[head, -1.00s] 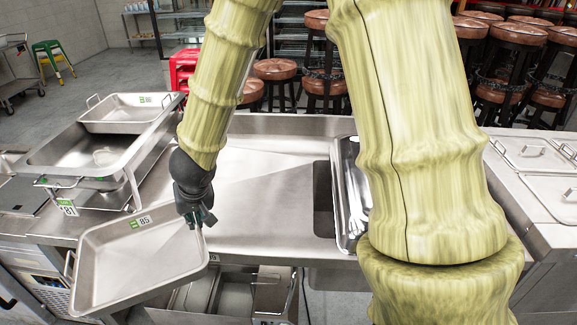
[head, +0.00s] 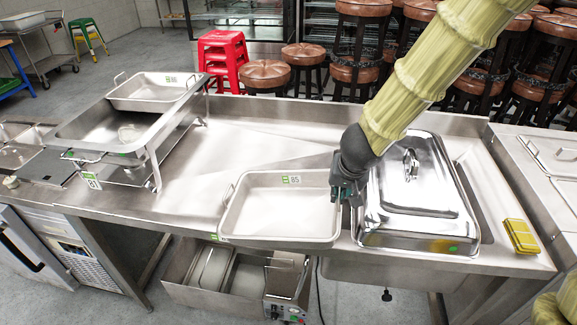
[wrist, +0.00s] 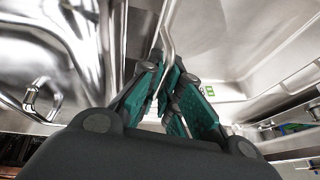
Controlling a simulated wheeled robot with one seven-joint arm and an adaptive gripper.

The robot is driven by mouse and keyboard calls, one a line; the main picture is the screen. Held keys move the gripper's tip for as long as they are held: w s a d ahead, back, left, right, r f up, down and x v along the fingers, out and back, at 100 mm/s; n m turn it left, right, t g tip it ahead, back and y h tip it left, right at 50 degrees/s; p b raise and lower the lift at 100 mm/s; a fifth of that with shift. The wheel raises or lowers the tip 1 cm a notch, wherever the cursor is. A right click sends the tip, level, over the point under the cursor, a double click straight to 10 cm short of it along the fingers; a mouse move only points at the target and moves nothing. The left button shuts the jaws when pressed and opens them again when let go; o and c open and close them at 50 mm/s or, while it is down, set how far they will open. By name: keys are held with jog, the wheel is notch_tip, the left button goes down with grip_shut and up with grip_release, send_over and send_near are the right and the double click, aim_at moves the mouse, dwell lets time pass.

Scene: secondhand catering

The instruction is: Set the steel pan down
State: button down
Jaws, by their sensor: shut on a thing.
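The steel pan (head: 270,212), a shallow rectangular tray with a green-and-white 85 label, is upright and nearly level at the front middle of the steel counter (head: 250,150). I cannot tell whether its base touches the counter. My gripper (head: 344,196) is shut on the handle at the pan's right side. In the wrist view my gripper (wrist: 168,88) has its green-padded fingers closed around the thin handle bar, and the pan's inside (wrist: 225,40) fills the upper right. The pan's left handle (head: 227,194) is free.
A lidded chafing dish (head: 420,205) stands close to the pan's right. A yellow object (head: 521,236) lies at the front right. A steel frame (head: 150,155) with another pan (head: 150,92) stands at the left. The counter behind and left of the pan is clear.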

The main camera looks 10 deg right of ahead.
jog(key=shift+w, duration=0.3)
jog(key=p, duration=0.5)
send_over(300, 177)
jog(key=s, duration=0.1)
jog(key=shift+s+d+f, duration=0.1)
jog(key=shift+s+f, duration=0.1)
jog(key=shift+f, duration=0.45)
jog(key=shift+w+f, duration=0.15)
jog(key=shift+f, duration=0.05)
jog(key=shift+f+b, duration=0.8)
jog(key=shift+f, duration=0.85)
jog(key=c, duration=1.6)
grip_release()
